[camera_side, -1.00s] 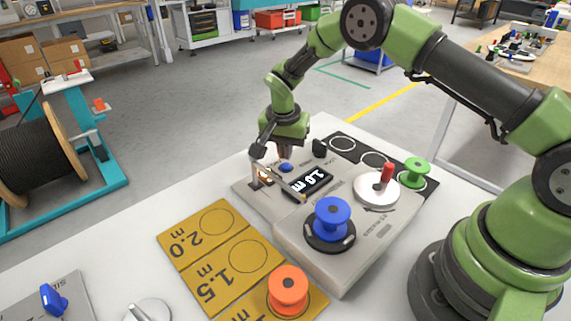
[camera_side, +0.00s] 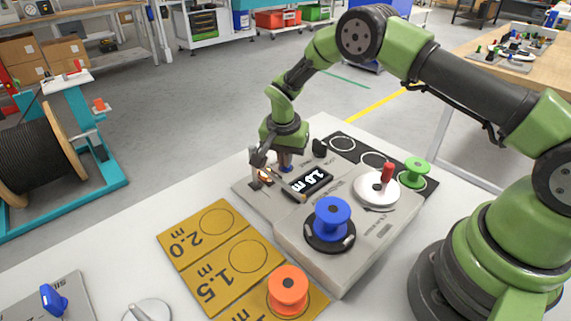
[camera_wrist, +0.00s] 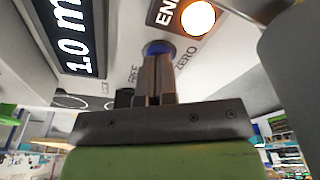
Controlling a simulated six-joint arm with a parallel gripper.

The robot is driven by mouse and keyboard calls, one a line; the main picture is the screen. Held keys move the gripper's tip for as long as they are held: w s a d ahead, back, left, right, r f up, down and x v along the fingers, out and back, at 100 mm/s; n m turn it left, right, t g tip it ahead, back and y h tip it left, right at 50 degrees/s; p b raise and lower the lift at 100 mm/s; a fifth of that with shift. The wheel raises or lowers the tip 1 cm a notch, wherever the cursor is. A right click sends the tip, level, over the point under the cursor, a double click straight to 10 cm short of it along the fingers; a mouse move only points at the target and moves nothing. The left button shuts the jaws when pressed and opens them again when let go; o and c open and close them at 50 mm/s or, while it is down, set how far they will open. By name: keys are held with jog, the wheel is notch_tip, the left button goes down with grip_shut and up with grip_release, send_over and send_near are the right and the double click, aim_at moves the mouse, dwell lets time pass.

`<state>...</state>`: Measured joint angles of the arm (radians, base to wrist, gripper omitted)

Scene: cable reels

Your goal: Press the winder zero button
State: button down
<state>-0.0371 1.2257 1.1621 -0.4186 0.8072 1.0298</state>
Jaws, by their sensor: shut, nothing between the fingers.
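The winder (camera_side: 345,262) is a grey box on the white table. Its blue zero button (camera_wrist: 158,47) sits beside the word ZERO in the wrist view; in the side view the button (camera_side: 286,168) is mostly hidden by my fingers. My gripper (camera_wrist: 158,60) is shut and empty, its fingertips at the button, seeming to touch it; I cannot tell how far it is pressed. The display (camera_side: 308,181) reads 1.0 m. A lit lamp (camera_wrist: 197,18) marked END glows beside the button.
A blue reel (camera_side: 332,222) sits on the winder's spindle, near a white crank disc with a red handle (camera_side: 387,172). An orange reel (camera_side: 288,288) stands on the yellow length mat (camera_side: 207,248). A green reel (camera_side: 416,171) stands on the black mat (camera_side: 340,143) behind.

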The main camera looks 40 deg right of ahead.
jog(key=shift+r, duration=3.45)
jog(key=shift+r, duration=0.15)
jog(key=s+a+r+n+t+y, duration=0.15)
jog(key=s+r, duration=0.35)
jog(key=r, duration=0.5)
jog(key=s+r+n+t, duration=0.1)
jog(key=s+r+n, duration=0.1)
jog(key=s+r, duration=0.5)
jog(key=s+a+r+n+t+y, duration=0.1)
jog(key=s+r+n+t, duration=0.1)
jog(key=s, duration=0.5)
jog(key=s+r+n+t+y, duration=0.1)
jog(key=s+r+n, duration=0.1)
jog(key=s, duration=0.6)
jog(key=shift+a+r+t, duration=0.35)
jog(key=shift+a+r, duration=0.05)
jog(key=shift+r, duration=0.2)
